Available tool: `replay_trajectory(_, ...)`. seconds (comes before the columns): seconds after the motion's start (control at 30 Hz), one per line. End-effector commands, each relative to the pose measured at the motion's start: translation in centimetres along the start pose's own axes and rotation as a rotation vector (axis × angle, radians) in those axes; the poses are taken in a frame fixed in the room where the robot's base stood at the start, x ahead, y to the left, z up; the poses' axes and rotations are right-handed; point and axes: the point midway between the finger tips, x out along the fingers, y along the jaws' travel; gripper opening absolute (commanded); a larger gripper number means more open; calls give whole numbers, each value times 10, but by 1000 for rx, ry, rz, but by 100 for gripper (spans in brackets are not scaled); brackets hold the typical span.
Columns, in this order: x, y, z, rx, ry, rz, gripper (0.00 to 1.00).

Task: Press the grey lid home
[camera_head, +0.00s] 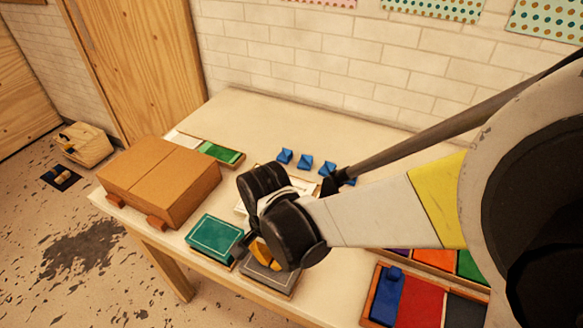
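The grey lid (270,279) is a flat dark-grey panel on a wood-coloured base near the table's front edge. My arm reaches in from the right, and its dark wrist hides the lid's back and right part. My gripper (258,254) is at the lid's back left, with a yellow-orange part showing beside it. The fingertips are mostly hidden, so I cannot tell whether they are open or touch the lid. I also cannot tell whether the lid sits flush.
A teal-lidded box (214,236) lies just left of the grey lid. A large brown box (160,182) stands at the table's left. A green-topped tray (221,153) and several small blue pieces (305,161) lie behind. A compartmented tray (422,296) is at the front right.

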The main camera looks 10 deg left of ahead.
Motion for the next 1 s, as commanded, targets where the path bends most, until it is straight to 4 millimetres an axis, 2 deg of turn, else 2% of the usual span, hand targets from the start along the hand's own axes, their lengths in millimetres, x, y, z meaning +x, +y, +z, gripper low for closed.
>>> replay_trajectory(0.9,-77,0,0,0,0,0,0)
replay_trajectory(1.0,-81,0,0,0,0,0,0)
